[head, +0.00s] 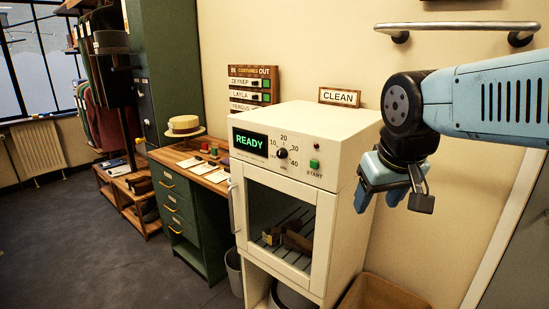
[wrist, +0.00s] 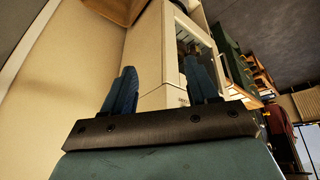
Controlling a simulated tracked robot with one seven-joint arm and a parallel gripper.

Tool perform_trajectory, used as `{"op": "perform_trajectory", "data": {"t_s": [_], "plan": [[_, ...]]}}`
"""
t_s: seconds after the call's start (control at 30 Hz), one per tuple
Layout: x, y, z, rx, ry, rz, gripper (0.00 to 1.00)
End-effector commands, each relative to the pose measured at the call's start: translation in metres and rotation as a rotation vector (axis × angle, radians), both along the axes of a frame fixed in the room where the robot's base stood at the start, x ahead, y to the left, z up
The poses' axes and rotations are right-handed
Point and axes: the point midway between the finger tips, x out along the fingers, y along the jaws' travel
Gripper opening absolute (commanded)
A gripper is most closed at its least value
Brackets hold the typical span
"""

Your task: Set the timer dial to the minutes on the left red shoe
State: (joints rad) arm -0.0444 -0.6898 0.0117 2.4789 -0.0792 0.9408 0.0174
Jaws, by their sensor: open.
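The timer dial (head: 281,154) is a small black knob on the front panel of a white cabinet (head: 345,170). The numbers 10, 20, 30 and 40 are around it; its pointer is too small to read. A green display (head: 250,141) left of it reads READY. My gripper (head: 393,200) hangs to the right of the cabinet, apart from the dial, open and empty. In the wrist view its two blue fingers (wrist: 160,84) stand apart, with the cabinet beyond. I cannot make out a red shoe or any minutes on one.
A green START button (head: 314,164) is right of the dial. Brown objects (head: 290,238) lie behind the cabinet's glass door. A CLEAN sign (head: 340,97) stands on top. A green desk (head: 178,213) with papers and a straw hat (head: 185,125) is left. A wall rail (head: 455,27) is above my arm.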

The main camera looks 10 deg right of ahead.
Motion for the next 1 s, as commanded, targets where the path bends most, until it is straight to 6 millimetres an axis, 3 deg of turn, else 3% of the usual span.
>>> {"op": "perform_trajectory", "data": {"t_s": [0.37,0.57,0.77,1.0], "plan": [[0.053,0.002,-0.021,-0.426,0.304,0.275,0.58],[0.092,0.014,-0.026,-0.692,0.411,0.412,0.58],[0.137,0.042,-0.027,-0.977,0.469,0.539,0.58],[0.189,0.104,-0.031,-1.335,0.464,0.673,0.58]]}}
